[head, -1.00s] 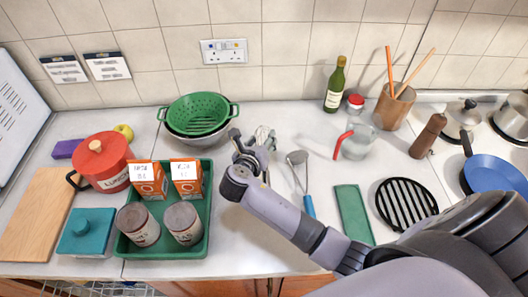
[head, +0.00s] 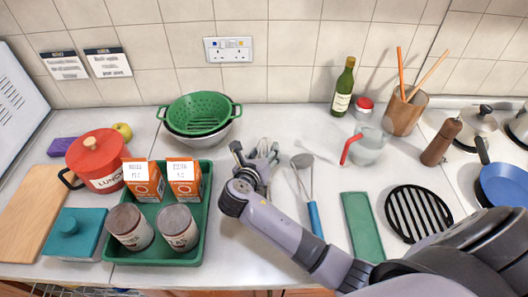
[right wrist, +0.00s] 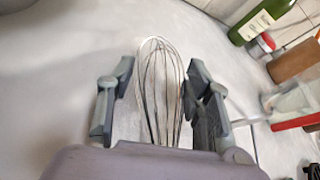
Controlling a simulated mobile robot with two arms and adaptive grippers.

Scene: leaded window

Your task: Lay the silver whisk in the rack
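The silver whisk (right wrist: 160,95) lies on the pale counter, its wire loops showing in the right wrist view; its handle is hidden behind my gripper body. My right gripper (head: 256,155) is over the whisk in the head view and covers much of it. In the right wrist view the gripper (right wrist: 160,78) is open, with one finger on each side of the wires and visible gaps to both. A wire rack (head: 75,291) shows only partly, below the counter's front edge at the lower left. My left gripper is not in view.
Left of my right gripper stands a green tray (head: 206,235) with boxes and jars. A green colander (head: 199,112) is behind it. A blue-handled utensil (head: 314,215), a green board (head: 361,227) and a round black grate (head: 418,213) lie to the right.

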